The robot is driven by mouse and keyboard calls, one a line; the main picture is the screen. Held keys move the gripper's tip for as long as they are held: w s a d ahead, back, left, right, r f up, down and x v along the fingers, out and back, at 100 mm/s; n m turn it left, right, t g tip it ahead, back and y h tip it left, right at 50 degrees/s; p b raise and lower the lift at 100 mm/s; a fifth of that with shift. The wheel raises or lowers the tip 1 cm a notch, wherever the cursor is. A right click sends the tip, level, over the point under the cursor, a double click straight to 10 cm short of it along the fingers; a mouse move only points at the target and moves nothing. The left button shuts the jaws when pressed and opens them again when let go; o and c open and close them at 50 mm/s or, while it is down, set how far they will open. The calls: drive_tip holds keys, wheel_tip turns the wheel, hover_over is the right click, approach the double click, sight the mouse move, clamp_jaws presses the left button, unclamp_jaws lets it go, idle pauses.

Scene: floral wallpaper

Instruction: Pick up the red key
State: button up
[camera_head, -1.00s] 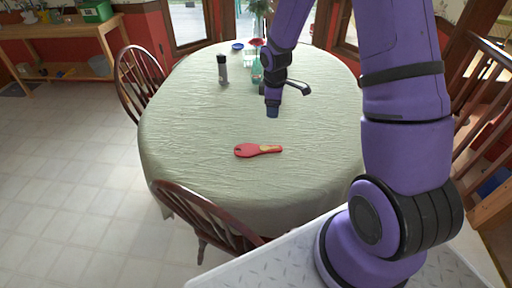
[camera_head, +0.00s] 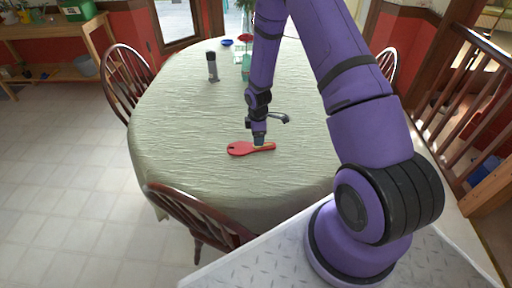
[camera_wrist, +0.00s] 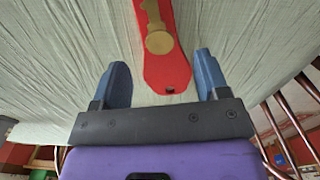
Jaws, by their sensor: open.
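The red key (camera_head: 241,149) lies flat on the pale green cloth of the table (camera_head: 185,125). In the wrist view the red key (camera_wrist: 166,73) runs from the top edge down towards the gap between my fingers, and a tan key-shaped mark shows on it. My gripper (camera_head: 259,143) is at the right end of the red key in the head view. In the wrist view my gripper (camera_wrist: 162,82) is open, with one blue finger on each side of the red key's near end. I cannot tell how far above the cloth the fingertips are.
A dark grey bottle (camera_head: 212,67) and a green bottle (camera_head: 246,66) stand farther back on the table. A blue bowl (camera_head: 227,43) is near the far edge. Wooden chairs (camera_head: 122,82) surround the table. The cloth around the key is clear.

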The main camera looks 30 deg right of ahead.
sight(252, 147)
drive_tip(key=shift+w+a+f, duration=0.1)
drive_tip(key=shift+a+f, duration=0.05)
drive_tip(key=shift+f, duration=1.15)
drive_tip(key=shift+w+a+f, duration=0.1)
drive_tip(key=shift+f, duration=1.2)
drive_tip(key=shift+c, duration=0.2)
drive_tip(key=c, duration=1)
